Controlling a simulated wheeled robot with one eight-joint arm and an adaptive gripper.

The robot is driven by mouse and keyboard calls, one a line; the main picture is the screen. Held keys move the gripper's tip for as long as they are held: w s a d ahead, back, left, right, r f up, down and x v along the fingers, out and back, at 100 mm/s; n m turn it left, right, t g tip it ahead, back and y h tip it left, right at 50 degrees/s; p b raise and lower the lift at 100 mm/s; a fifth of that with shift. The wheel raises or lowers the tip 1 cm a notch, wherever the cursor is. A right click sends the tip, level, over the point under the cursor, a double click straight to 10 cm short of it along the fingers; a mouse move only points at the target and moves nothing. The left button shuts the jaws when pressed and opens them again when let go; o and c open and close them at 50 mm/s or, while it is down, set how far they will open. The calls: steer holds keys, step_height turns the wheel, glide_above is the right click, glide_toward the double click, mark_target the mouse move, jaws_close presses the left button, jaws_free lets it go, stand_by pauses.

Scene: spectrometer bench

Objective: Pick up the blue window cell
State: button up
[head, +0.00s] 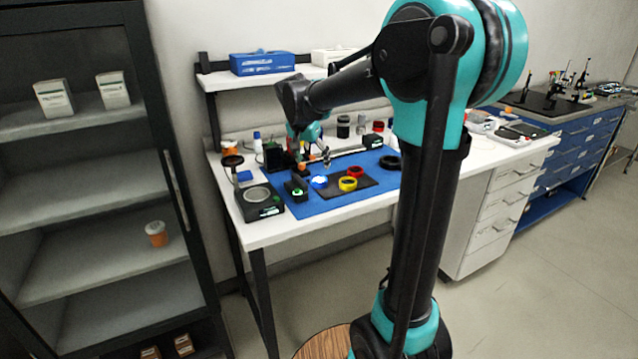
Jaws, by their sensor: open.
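The blue window cell (320,182) is a small bright blue round piece. It lies at the left edge of the dark mat on the bench. A yellow ring (348,184) and a red ring (356,172) lie just right of it. My gripper (313,160) hangs from my arm over the blue bench mat, above and slightly left of the blue cell in the picture. It is small here; its jaws look open and apart from the cell. Whether anything sits between the fingertips is hard to see.
A black balance (260,203) stands at the bench's left front, with a small dark device (296,188) beside the cell. A black ring (390,162) lies to the right. Bottles and jars (343,127) line the back. A shelf cabinet (85,170) stands left; floor in front is clear.

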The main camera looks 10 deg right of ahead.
mark_target(319, 180)
steer(key=x, duration=0.8)
steer(key=shift+s+f, duration=0.15)
steer(key=shift+s, duration=0.05)
steer(key=shift+c, duration=0.2)
steer(key=c, duration=1.2)
steer(key=shift+c, duration=0.2)
